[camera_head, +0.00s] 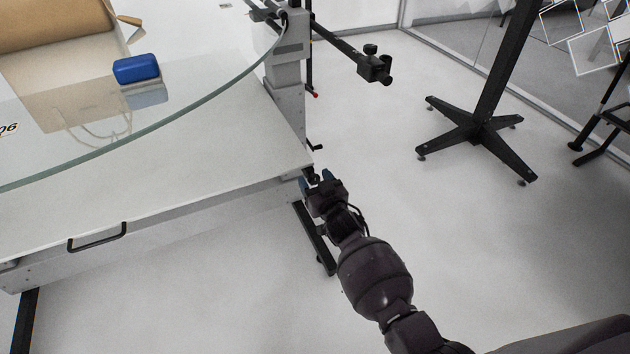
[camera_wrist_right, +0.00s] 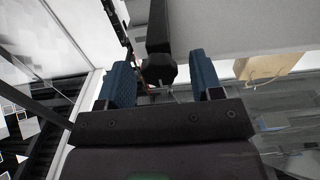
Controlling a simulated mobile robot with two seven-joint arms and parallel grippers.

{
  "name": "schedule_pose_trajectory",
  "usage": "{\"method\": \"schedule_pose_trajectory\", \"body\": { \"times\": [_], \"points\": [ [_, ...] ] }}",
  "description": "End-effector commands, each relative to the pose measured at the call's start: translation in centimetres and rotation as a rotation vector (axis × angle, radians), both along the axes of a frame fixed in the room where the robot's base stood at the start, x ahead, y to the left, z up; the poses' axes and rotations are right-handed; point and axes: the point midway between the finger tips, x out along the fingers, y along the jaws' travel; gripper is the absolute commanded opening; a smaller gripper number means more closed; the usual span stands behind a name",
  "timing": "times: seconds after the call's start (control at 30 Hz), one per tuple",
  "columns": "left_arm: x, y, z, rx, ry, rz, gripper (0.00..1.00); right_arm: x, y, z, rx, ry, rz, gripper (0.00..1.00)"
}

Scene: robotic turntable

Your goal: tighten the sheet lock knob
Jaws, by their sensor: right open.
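The sheet lock knob (camera_wrist_right: 159,70) is a black, many-sided knob on a dark arm, seen between my right gripper's fingers in the right wrist view. My right gripper (camera_wrist_right: 160,82) is open, with one blue finger on each side of the knob and gaps between. In the head view the right gripper (camera_head: 318,182) is at the right corner of the turntable's table (camera_head: 190,165). There the knob is small and mostly hidden by the gripper. My left gripper is not in view.
A round glass plate (camera_head: 150,133) lies over the table, with a blue block (camera_head: 136,68) on it. A grey column (camera_head: 285,85) with a black camera arm (camera_head: 373,68) stands behind the corner. A black stand (camera_head: 478,130) is farther right. The floor between is clear.

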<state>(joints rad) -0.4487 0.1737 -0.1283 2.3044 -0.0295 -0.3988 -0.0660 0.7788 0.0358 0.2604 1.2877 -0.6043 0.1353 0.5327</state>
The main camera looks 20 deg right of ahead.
Motion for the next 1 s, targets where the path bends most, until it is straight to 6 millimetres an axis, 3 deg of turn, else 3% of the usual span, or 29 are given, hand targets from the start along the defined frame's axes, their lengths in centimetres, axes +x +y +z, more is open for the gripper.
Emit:
{"method": "schedule_pose_trajectory", "body": {
  "times": [0.17,0.47,0.77,1.0],
  "points": [
    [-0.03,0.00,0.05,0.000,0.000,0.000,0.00,0.00,-0.02,0.05,0.000,0.000,0.000,0.58],
    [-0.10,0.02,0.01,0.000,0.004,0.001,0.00,-0.02,-0.01,0.03,0.000,0.000,0.000,0.12],
    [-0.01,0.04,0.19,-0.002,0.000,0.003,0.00,0.00,-0.03,0.16,0.039,0.000,0.000,0.12],
    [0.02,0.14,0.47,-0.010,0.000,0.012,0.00,0.04,-0.10,0.32,0.177,0.004,-0.001,0.12]
  ]
}}
